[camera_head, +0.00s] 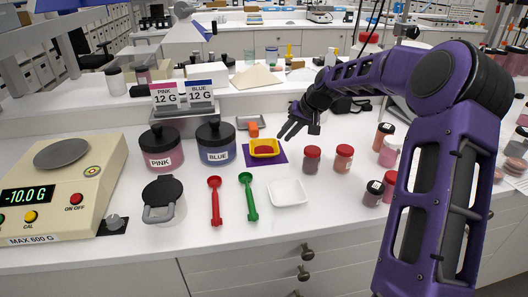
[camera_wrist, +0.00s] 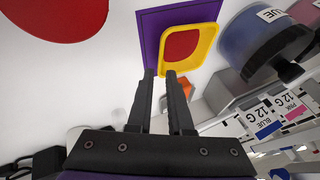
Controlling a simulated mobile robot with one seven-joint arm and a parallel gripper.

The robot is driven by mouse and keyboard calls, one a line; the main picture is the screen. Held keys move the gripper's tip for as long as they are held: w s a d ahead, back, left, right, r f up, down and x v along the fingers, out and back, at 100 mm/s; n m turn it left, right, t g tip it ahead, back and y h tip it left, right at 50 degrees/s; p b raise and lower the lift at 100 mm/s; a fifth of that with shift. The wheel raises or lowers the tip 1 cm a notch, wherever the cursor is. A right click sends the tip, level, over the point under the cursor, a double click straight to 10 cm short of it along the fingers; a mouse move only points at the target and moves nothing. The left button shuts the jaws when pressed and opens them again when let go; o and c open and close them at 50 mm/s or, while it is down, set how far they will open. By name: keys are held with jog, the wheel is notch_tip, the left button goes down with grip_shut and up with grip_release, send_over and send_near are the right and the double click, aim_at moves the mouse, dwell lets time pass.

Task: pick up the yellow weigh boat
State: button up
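The yellow weigh boat (camera_head: 264,147) sits on a purple mat (camera_head: 251,160) near the middle of the bench. In the wrist view the boat (camera_wrist: 207,38) has a yellow rim and dark red contents or floor; I cannot tell which. In the wrist view my fingertips (camera_wrist: 161,75) are close to the boat's near corner. Whether they touch the rim is unclear.
Two red-lidded jars (camera_head: 312,158) stand to the right. Pink and blue jars (camera_head: 215,143) stand to the left. An orange block (camera_head: 253,129) is behind the boat. A white weigh boat (camera_head: 288,193) and green scoop (camera_head: 248,196) lie in front. A scale (camera_head: 66,185) is far left.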

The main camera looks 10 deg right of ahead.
aim_at(264, 150)
jog(key=x, duration=0.5)
jog(key=shift+a+r, duration=0.1)
jog(key=shift+a, duration=0.05)
grip_shut()
jog(key=shift+r, duration=0.1)
dwell(1.0)
